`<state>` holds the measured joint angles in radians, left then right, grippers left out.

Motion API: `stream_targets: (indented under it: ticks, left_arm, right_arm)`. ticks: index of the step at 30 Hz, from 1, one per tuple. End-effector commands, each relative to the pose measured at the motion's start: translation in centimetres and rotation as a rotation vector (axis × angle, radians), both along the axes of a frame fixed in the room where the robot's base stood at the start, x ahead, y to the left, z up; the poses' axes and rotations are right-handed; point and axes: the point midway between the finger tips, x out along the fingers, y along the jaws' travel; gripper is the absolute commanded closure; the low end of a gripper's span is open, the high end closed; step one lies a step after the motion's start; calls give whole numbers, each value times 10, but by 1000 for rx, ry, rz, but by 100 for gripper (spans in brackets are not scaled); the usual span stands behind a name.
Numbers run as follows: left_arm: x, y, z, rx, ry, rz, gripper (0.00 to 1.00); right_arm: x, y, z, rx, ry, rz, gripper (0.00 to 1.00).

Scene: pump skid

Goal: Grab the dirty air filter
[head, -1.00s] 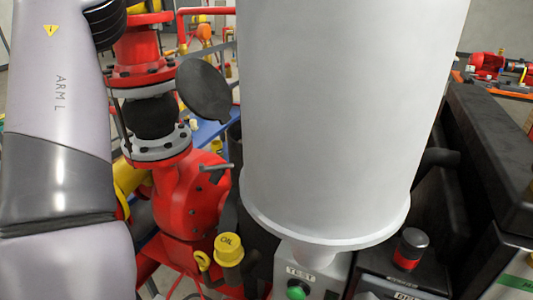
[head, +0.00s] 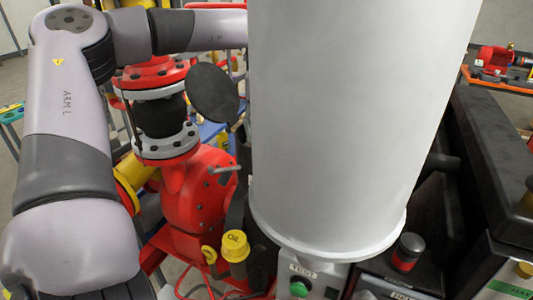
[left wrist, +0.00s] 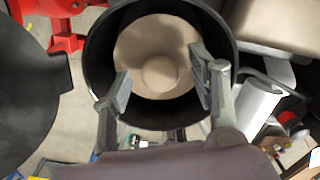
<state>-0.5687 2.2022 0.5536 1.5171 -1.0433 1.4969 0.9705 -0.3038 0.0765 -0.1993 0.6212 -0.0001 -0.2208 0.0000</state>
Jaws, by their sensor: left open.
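The dirty air filter (left wrist: 158,57) shows in the left wrist view as a tan, round piece with a knob-like centre, sitting inside a black open-ended round housing (left wrist: 100,50). My left gripper (left wrist: 158,85) is open and empty, with its two fingers over the mouth of the housing, on either side of the filter's centre. I cannot tell whether the fingertips touch the filter. In the head view my left arm reaches right, behind a large pale grey cylinder (head: 350,120), which hides the gripper and the filter. My right gripper is in neither view.
A dark round lid (head: 212,93) stands open beside the red valve and pipe (head: 200,190); a black disc (left wrist: 28,90) fills the left of the wrist view. A yellow oil cap (head: 234,243) and a TEST box (head: 305,282) are below.

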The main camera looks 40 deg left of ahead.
Motion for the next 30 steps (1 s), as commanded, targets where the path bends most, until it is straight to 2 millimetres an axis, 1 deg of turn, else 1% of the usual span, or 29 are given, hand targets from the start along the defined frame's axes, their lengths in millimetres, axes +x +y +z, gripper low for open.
stream_targets:
  ticks: [1, 4, 11, 30]
  left_arm:
    - [-1, 0, -5, -2, 4, 0, 46]
    - [0, 0, -12, -1, 1, 1, 46]
    - [0, 0, -14, 0, 0, 1, 46]
    - [0, 0, -13, 0, 0, 1, 89]
  right_arm:
    - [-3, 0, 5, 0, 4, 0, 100]
    - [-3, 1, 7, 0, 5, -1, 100]
    - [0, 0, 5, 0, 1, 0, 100]
    - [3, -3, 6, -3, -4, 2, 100]
